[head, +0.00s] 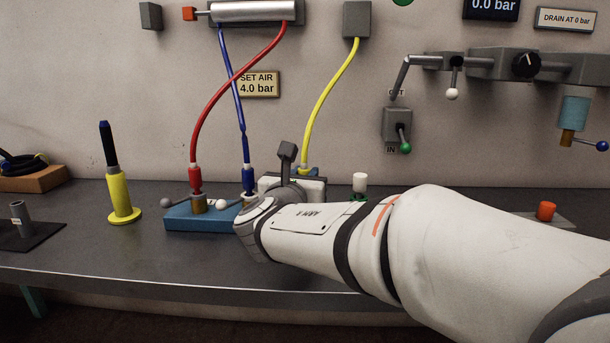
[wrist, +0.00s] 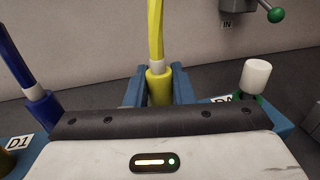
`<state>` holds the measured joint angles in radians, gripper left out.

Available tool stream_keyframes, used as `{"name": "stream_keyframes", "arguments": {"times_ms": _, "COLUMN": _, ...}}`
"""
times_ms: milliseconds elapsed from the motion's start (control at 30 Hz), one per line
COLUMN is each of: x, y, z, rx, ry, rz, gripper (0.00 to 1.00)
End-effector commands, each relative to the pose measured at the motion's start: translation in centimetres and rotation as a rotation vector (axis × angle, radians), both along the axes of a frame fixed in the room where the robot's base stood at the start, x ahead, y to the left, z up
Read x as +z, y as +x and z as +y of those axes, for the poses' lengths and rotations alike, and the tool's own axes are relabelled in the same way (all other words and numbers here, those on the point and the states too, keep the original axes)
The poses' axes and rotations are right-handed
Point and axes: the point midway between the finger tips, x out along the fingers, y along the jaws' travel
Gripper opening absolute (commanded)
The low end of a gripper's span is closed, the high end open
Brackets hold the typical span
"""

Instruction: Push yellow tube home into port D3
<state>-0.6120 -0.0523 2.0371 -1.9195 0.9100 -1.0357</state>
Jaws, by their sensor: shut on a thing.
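The yellow tube (head: 329,95) hangs from a grey box (head: 357,20) on the wall and curves down behind my wrist. In the wrist view the yellow tube (wrist: 155,30) ends in a pale collar and a yellow plug (wrist: 158,88). My gripper (wrist: 158,80) is shut on the yellow plug, one blue finger on each side. The plug stands about upright. Its lower end and port D3 are hidden behind my gripper body, so I cannot tell how deep it sits. In the head view my arm hides most of the gripper.
The blue manifold (head: 180,222) carries a red hose (head: 194,140) and a blue hose (head: 239,110) left of my gripper. A white-capped port (wrist: 256,76) stands close on the right. A yellow stand (head: 121,195) is at left. The bench front is clear at left.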

Motion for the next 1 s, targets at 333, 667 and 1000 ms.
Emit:
{"name": "stream_keyframes", "arguments": {"times_ms": 333, "x": -0.2, "y": 0.0, "z": 0.0, "rx": 0.0, "ry": 0.0, "rz": 0.0, "gripper": 0.43}}
{"name": "stream_keyframes", "arguments": {"times_ms": 667, "x": -0.1, "y": -0.3, "z": 0.1, "rx": 0.001, "ry": 0.0, "rz": 0.0, "gripper": 0.47}}
{"name": "stream_keyframes", "arguments": {"times_ms": 1000, "x": 0.1, "y": -5.4, "z": 1.3, "rx": 0.003, "ry": 0.0, "rz": 0.0, "gripper": 0.47}}
